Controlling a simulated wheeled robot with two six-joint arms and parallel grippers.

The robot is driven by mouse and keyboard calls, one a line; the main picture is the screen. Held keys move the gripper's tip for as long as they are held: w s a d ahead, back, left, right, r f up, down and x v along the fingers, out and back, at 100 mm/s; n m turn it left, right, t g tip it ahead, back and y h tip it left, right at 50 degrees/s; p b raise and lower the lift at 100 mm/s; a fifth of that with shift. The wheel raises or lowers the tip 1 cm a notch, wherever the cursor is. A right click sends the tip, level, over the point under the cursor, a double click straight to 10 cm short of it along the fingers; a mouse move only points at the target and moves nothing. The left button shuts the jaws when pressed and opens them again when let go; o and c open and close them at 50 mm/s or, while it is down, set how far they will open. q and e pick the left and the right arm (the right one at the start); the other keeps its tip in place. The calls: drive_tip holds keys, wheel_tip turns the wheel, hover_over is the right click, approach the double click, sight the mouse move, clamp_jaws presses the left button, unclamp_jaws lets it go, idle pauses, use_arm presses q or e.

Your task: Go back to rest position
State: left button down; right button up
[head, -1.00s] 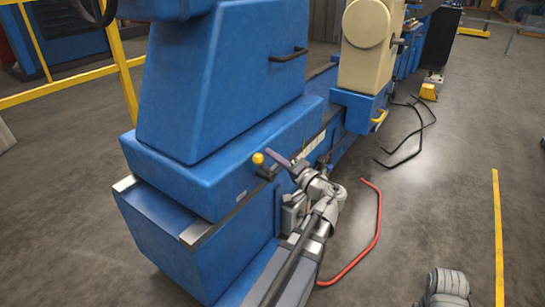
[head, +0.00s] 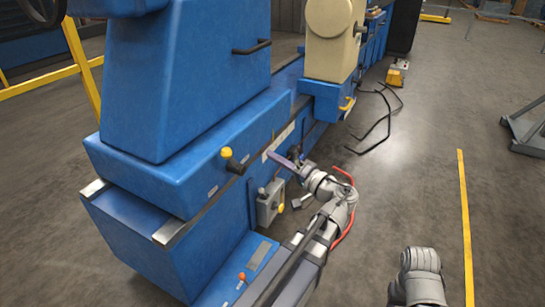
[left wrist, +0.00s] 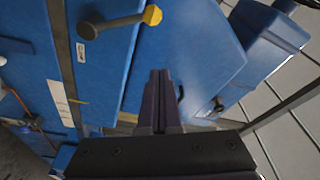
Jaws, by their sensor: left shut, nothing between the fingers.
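My left gripper (head: 283,161) is beside the front of the blue machine (head: 195,80). Its dark fingers are shut and empty, to the right of a black lever with a yellow knob (head: 227,153). In the left wrist view the closed fingers (left wrist: 158,76) point toward the blue machine body, and the yellow-knobbed lever (left wrist: 153,15) is up and to the left of them. I cannot tell the exact gap between fingers and machine. A grey joint of my right arm shows at the bottom right of the head view, but its gripper is out of sight.
A grey control box (head: 270,202) is on the machine's side. Black bent bars (head: 375,125) lie on the floor. A yellow line (head: 464,220) and a grey stand (head: 530,128) are at right, with open floor around.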

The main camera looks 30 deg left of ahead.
idle(0.3)
use_arm(q)
drive_tip(key=s+d+f+m+h, duration=0.3)
drive_tip(key=d+f+h, duration=0.5)
drive_tip(key=d+f, duration=0.5)
drive_tip(key=s+d+f+m+g+h, duration=0.1)
drive_tip(key=s+d+f+m+h, duration=0.1)
drive_tip(key=s+d+f+h, duration=0.3)
drive_tip(key=d+f+m+h, duration=0.1)
drive_tip(key=d+f, duration=0.1)
drive_tip(key=d, duration=0.5)
drive_tip(key=s+d+f+m+g+h, duration=0.1)
drive_tip(key=s+d+f+m+h, duration=0.1)
drive_tip(key=s+d+f+h, duration=0.3)
wheel_tip(320, 180, up, 37)
drive_tip(key=w+d+y+p, duration=0.1)
drive_tip(key=w+d+p, duration=0.1)
drive_tip(key=p, duration=3.4)
drive_tip(key=shift+d, duration=0.15)
